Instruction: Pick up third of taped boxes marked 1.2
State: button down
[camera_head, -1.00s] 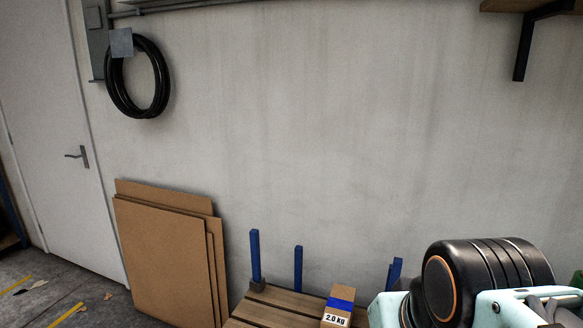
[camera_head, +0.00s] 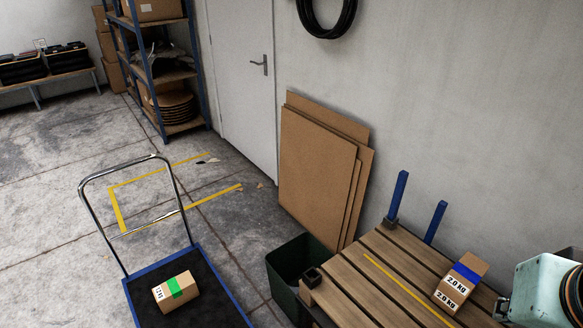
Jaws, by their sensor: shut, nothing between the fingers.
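A small cardboard box (camera_head: 176,291) with green tape lies on the dark deck of a blue-edged cart (camera_head: 215,272) at the lower left. Its white label is turned sideways and too small to read surely; it may say 1.2 kg. Another cardboard box (camera_head: 461,282) with blue tape and labels reading 2.0 kg sits on a slatted wooden table (camera_head: 390,250) at the lower right. Only one box with green tape shows. Part of my arm is at the right edge, beside the table. My gripper is out of view.
The cart has a tall metal handle (camera_head: 128,164). A dark green bin (camera_head: 284,262) stands between cart and table. Blue posts (camera_head: 397,196) rise at the table's back edge. Flat cardboard sheets (camera_head: 315,170) lean on the wall. Open floor lies left of the cart.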

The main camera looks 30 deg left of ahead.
aim_at(179, 290)
jog(key=u, duration=3.35)
jog(key=i+j+u, duration=0.1)
jog(key=u, duration=1.1)
jog(key=i, duration=1.15)
jog(key=i+z, duration=0.35)
jog(key=i+j+z, duration=0.2)
jog(key=i+z, duration=0.15)
jog(key=i, duration=0.25)
jog(key=i+z, duration=0.9)
jog(key=k, duration=0.1)
